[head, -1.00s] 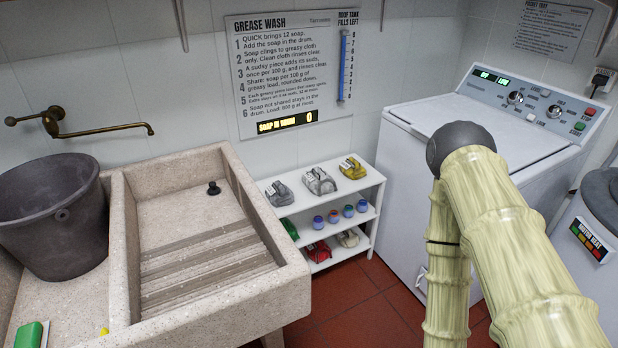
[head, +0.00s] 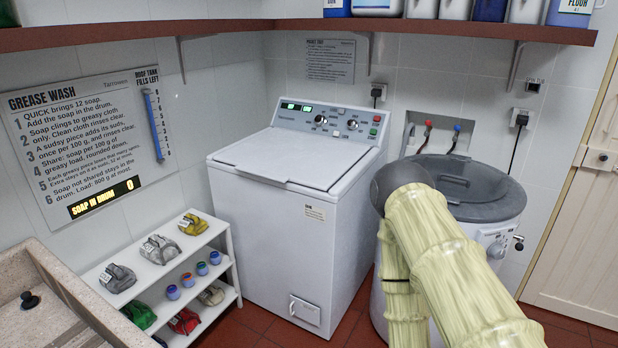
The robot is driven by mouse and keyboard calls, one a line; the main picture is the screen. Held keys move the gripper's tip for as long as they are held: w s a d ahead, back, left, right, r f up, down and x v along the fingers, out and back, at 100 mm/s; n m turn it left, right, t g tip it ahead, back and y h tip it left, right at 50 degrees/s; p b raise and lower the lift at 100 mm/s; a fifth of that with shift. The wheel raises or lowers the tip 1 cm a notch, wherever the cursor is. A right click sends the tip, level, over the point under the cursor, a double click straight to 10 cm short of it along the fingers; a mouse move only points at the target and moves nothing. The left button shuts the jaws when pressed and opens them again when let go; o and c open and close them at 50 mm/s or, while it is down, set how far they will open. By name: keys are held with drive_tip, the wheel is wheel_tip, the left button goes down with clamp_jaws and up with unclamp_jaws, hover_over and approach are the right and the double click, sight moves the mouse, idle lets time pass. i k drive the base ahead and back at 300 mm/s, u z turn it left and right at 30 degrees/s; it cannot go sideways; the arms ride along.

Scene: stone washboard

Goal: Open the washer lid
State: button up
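The washer (head: 262,225) is a white top-loading machine standing in the corner in the head view. Its lid (head: 290,160) is flat and shut on top. The control panel (head: 330,121) with knobs, buttons and green displays rises behind the lid. My arm reaches up on the right, in front of the neighbouring grey-lidded machine. My gripper does not show in the head view, so I cannot see whether it holds anything.
A round machine with a grey lid (head: 462,180) stands right of the washer. A white shelf (head: 214,232) with cloth bundles and small jars is at its left. A stone sink (head: 45,290) is at the lower left. A wall shelf (head: 230,35) runs above.

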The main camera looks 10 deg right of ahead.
sight(281, 156)
drive_tip(key=u, duration=0.35)
drive_tip(key=i, duration=1.5)
drive_tip(key=u, duration=0.15)
